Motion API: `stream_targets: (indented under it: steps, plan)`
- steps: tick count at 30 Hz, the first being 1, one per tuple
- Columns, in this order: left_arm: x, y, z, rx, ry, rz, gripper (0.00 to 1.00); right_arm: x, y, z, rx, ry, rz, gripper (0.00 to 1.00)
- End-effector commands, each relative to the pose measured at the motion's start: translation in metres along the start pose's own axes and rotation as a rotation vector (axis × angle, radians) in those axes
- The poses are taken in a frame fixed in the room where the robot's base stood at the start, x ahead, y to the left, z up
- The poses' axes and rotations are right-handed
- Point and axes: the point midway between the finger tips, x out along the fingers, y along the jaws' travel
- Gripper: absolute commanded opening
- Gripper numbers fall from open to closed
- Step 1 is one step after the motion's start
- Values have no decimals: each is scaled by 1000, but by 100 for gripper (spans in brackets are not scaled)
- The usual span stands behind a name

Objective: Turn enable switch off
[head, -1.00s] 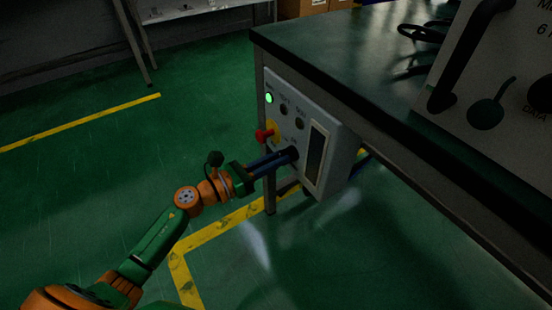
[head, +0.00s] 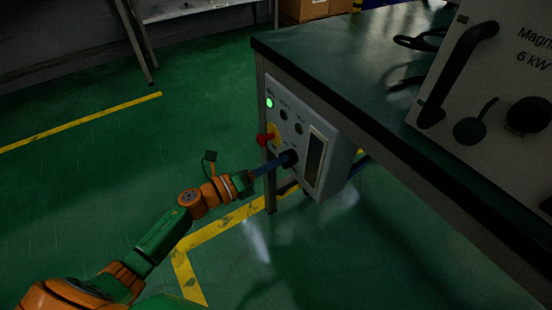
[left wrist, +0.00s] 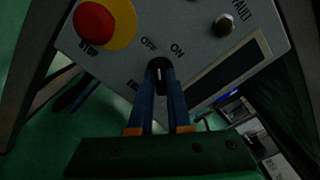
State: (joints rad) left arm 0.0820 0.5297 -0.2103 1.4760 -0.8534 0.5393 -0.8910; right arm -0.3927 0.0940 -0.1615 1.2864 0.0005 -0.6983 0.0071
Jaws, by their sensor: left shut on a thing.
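The grey control box (head: 310,150) hangs on the near side of the table. Its enable switch (left wrist: 160,68) is a dark knob below the printed OFF and ON labels in the left wrist view. My left gripper (left wrist: 160,88) has its two blue fingers shut on the knob, one on each side. In the head view my left gripper (head: 285,161) reaches the box face from the left. A pale mark shows on the knob between the fingers; I cannot tell exactly which label it points at. My right gripper is not in view.
A red stop button (left wrist: 94,21) on a yellow disc sits close to the switch. A green lamp (head: 269,103) is lit on the box. The table (head: 330,50) carries a large panelled unit (head: 500,85). Green floor is open on the left.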

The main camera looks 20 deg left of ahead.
Motion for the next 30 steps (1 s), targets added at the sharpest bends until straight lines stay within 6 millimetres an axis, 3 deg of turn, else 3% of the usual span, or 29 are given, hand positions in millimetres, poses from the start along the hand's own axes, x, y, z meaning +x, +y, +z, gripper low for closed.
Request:
stream_targets:
  steps: [16, 30]
  plan:
    - [0, 1, 0, -476, 0, 1, 0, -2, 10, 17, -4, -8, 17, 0]
    - [0, 3, -1, -677, 0, 1, 0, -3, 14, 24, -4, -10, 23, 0]
